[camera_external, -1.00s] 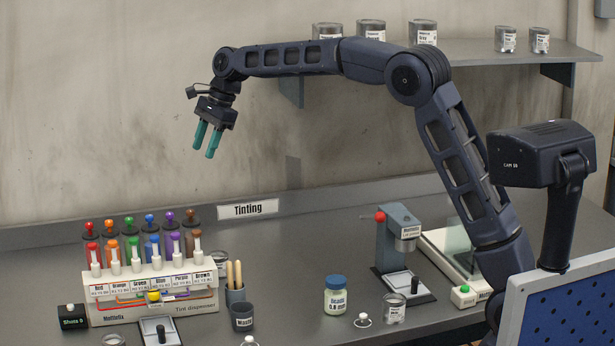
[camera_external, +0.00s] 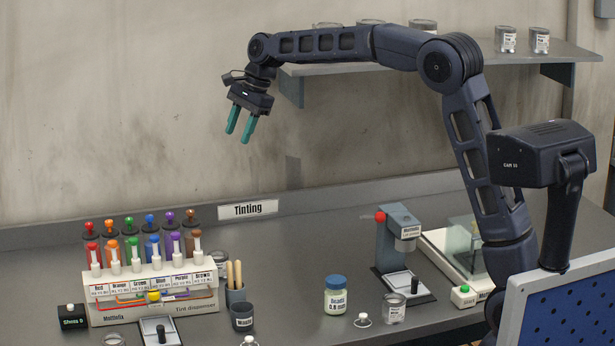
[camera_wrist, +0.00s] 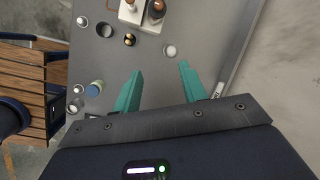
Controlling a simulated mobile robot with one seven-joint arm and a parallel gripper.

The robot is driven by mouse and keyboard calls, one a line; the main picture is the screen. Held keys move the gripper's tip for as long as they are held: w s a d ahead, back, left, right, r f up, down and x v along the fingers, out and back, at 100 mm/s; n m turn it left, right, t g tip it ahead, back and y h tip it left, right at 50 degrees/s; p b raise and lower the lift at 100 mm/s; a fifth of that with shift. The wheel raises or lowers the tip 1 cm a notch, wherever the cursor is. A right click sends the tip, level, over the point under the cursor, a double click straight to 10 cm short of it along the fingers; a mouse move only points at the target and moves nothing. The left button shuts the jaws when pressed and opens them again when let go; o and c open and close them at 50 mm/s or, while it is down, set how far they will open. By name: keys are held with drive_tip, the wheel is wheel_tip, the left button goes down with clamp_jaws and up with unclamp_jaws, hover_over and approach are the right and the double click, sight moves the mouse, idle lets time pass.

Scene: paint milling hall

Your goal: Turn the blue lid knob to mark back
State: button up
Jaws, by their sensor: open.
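The tint dispenser (camera_external: 180,303) stands at the left of the bench in the external view. Behind it is a row of coloured canisters with lid knobs. The blue lid knob (camera_external: 150,219) is between the green and purple ones; any marks around it are too small to read. A blue plunger top (camera_external: 155,240) stands in front of it. My gripper (camera_external: 239,136) is high above the bench, up and to the right of the knob, open and empty. In the wrist view my gripper (camera_wrist: 161,68) has its fingers apart with nothing between; the blue knob is not visible there.
A cup with sticks (camera_external: 235,291), a dark cup (camera_external: 242,317) and a blue-lidded jar (camera_external: 335,297) stand right of the dispenser. A press stand (camera_external: 392,243) is further right. A wall shelf with cans (camera_external: 540,40) is behind my arm.

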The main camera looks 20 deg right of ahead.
drive_tip(key=n+t+h, duration=0.4)
drive_tip(key=n, duration=0.9)
approach(149, 216)
drive_tip(key=x, duration=0.9)
drive_tip(key=shift+s, duration=0.1)
clamp_jaws()
